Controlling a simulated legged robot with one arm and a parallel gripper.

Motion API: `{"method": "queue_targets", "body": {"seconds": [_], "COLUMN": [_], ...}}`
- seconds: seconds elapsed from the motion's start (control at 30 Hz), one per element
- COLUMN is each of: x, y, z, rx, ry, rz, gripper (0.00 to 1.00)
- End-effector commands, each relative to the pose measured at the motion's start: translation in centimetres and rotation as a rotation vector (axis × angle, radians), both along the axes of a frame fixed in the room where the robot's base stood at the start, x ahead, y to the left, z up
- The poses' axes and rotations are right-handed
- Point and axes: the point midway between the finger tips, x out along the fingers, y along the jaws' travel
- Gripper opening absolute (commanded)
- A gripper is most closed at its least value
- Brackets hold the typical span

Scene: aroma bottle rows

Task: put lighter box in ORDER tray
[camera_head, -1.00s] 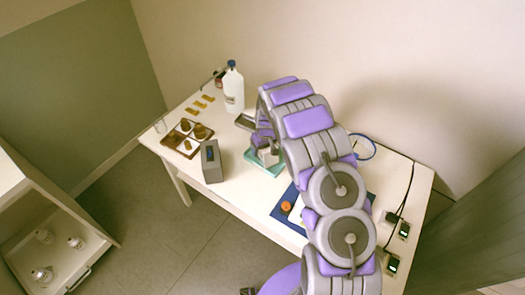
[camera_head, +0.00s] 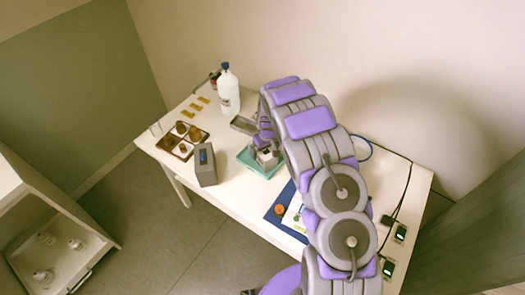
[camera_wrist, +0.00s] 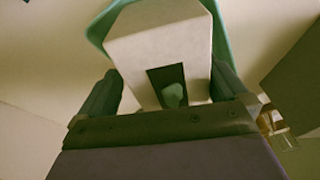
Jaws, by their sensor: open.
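A pale grey-white box (camera_wrist: 160,50) with a dark label stands in the teal tray (camera_wrist: 98,25) in the wrist view. My gripper (camera_wrist: 165,88) is open, with one finger on each side of the box's near end. I cannot tell whether the fingers touch it. In the head view the teal tray (camera_head: 247,158) is at the table's middle, with the pale box (camera_head: 267,157) in it, partly hidden by my gripper (camera_head: 264,142). A darker grey box (camera_head: 205,170) with a blue mark stands to the left of the tray. No ORDER lettering is readable.
A brown compartment tray (camera_head: 165,144) with round items is at the table's left. A white bottle (camera_head: 229,92) and a grey tray (camera_head: 242,125) are behind. A blue mat (camera_head: 272,216), cables and small displays (camera_head: 388,267) are to the right. A small glass bottle (camera_wrist: 277,130) shows beside the gripper.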

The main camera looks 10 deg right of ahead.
Motion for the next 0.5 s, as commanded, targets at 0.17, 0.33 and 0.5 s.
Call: {"method": "queue_targets", "body": {"seconds": [0.17, 0.33, 0.5], "x": [-0.2, -0.7, -1.1], "y": [0.6, 0.5, -0.1], "z": [3.0, 6.5, 9.6], "rx": [-0.008, -0.01, -0.004], "ry": [-0.005, -0.007, -0.005], "rz": [0.003, 0.002, 0.003], "gripper": [1.0, 1.0, 1.0]}}
